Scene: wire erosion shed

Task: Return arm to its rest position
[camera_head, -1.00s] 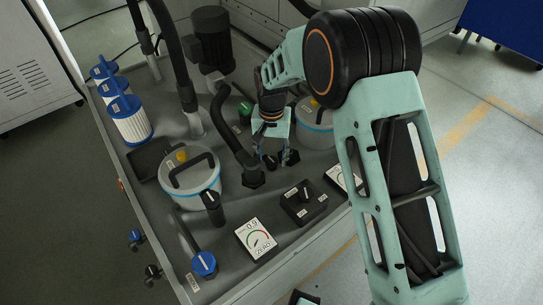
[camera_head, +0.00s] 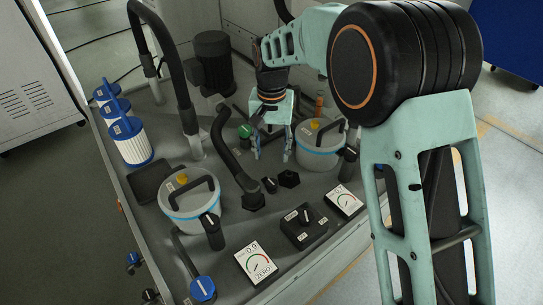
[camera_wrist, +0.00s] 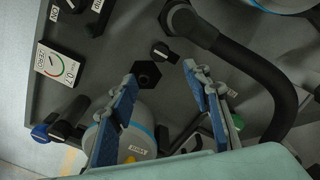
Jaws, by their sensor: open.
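My gripper (camera_head: 270,150) is open and empty, its two fingers pointing down above the grey bench panel between the black hose and the right canister. In the wrist view, its blue-padded fingers (camera_wrist: 160,115) stand apart, with a black hexagonal socket (camera_wrist: 146,74) and a black knob (camera_wrist: 163,52) on the panel beyond them. My arm runs from the lower right of the head view, over the right side of the bench, to the gripper.
The grey bench (camera_head: 275,205) carries a left canister (camera_head: 188,205), a right canister (camera_head: 318,150), white-blue filters (camera_head: 130,142), a black hose (camera_head: 222,140), a switch box (camera_head: 304,228) and gauges (camera_head: 256,262). The floor at right (camera_head: 515,180) is clear.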

